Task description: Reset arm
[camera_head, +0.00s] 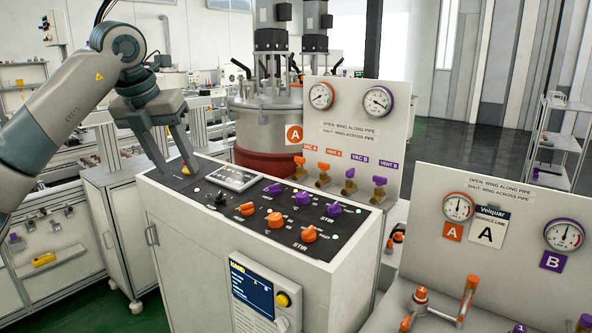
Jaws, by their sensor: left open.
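My left gripper (181,171) comes in from the upper left and points down at the left end of the control console's black panel (212,208). Its two fingers are spread apart, with nothing clearly held between them. My right gripper is not in view.
The panel carries a small display (233,178) and several orange and purple knobs (275,220). Behind it stand a gauge board (358,140) with valves and a steel vessel (265,125). A second gauge board (500,260) is at right. Open floor (480,140) lies beyond.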

